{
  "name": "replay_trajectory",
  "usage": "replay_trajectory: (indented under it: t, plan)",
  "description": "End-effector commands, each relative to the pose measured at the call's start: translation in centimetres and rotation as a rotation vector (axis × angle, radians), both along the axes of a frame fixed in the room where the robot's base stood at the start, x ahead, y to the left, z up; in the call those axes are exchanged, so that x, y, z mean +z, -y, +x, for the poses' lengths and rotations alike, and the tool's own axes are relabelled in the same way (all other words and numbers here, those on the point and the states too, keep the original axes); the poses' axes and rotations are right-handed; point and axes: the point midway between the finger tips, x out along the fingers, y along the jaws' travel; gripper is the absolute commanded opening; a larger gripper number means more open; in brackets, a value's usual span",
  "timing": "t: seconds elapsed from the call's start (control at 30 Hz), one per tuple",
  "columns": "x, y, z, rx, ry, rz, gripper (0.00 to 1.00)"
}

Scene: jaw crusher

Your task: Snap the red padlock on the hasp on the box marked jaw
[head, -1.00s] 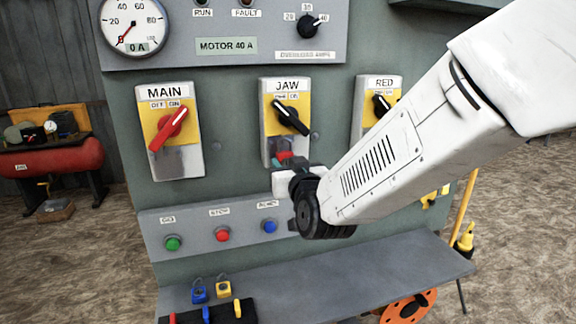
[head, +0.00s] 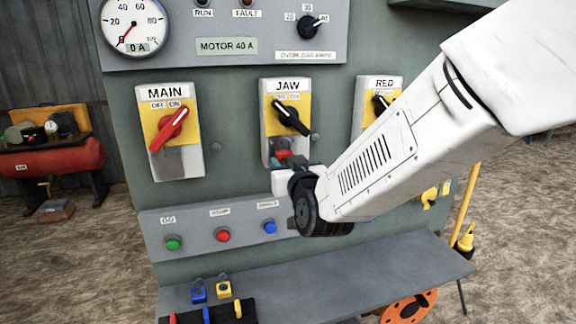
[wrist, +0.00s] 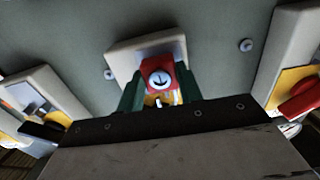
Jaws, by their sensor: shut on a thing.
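The box marked JAW (head: 269,110) is grey with a yellow plate and a black handle (head: 291,118) slanting from upper left to lower right. My gripper (head: 282,160) is at the lower part of this box. The red padlock (head: 284,154) shows small at its tip. In the wrist view, the green fingers of my gripper (wrist: 159,88) are shut on the sides of the red padlock (wrist: 160,72), in front of the JAW box (wrist: 122,58). The hasp is not clearly visible. I cannot tell whether the shackle is through it.
The MAIN box (head: 184,162) with a red handle is to the left. The RED box (head: 364,95) is to the right, partly behind my arm. A button panel (head: 195,240) juts out below. Blue (head: 199,293) and yellow (head: 224,290) padlocks stand on the shelf (head: 330,275).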

Motion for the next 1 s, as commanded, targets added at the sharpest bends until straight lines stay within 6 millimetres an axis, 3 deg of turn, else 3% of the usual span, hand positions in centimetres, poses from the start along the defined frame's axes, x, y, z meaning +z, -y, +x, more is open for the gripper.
replay_trajectory:
  t: [1.0]
  plan:
    - [0.0, -0.5, 1.7, 0.0, 0.0, 0.0, 0.12]
